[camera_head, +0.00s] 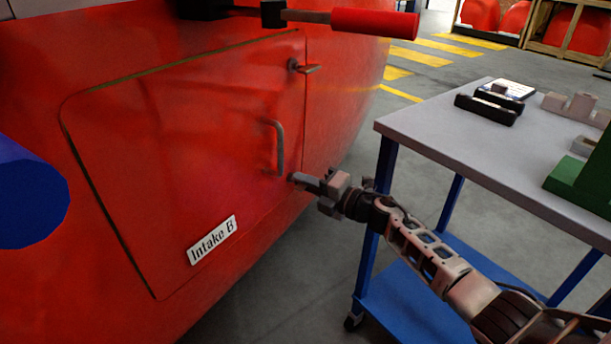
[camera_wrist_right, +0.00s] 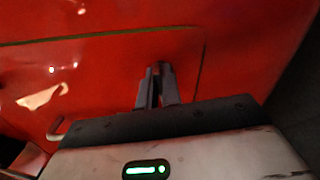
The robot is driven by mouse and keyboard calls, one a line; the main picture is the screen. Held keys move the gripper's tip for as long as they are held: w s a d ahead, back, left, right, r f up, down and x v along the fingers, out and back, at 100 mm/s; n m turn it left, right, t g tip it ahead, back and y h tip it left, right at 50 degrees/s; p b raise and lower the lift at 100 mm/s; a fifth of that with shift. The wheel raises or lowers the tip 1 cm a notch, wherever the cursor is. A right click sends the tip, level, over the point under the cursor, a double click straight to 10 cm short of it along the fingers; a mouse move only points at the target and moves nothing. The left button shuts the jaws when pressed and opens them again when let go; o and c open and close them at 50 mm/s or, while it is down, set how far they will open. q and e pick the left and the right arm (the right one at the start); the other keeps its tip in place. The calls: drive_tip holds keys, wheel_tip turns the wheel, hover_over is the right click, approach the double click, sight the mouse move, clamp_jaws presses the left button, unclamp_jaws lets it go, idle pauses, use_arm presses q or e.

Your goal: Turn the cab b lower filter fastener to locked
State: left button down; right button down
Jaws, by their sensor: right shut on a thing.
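The red hatch (camera_head: 200,130) carries a label (camera_head: 212,240) reading "Intake B" and a curved grey handle (camera_head: 279,148). An upper fastener (camera_head: 304,67) sits at the hatch's upper right, its tab pointing right. My right gripper (camera_head: 304,182) reaches in from the lower right to the hatch's lower right edge, where the lower fastener is. Its fingers (camera_wrist_right: 157,85) are close together against the red surface in the wrist view, shut on the lower fastener. The fastener itself is mostly hidden by the fingers, so its angle cannot be told. My left gripper is not in view.
A grey-topped cart (camera_head: 450,135) with a blue lower shelf stands close at right, bearing dark blocks (camera_head: 489,109) and a green block (camera_head: 585,180). A red-sleeved bar (camera_head: 373,22) juts out above the hatch. A blue cylinder (camera_head: 30,195) shows at the left edge.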

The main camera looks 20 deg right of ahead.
drive_tip(key=shift+m+p, duration=0.4)
drive_tip(key=shift+m, duration=0.6)
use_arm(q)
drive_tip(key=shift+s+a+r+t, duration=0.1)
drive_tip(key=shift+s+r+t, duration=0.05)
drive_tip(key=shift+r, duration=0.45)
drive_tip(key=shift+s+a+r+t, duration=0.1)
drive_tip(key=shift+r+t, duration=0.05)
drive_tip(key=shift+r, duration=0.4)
use_arm(e)
drive_tip(key=shift+m, duration=0.3)
drive_tip(key=shift+f, duration=0.1)
drive_tip(key=c, duration=1.6)
unclamp_jaws()
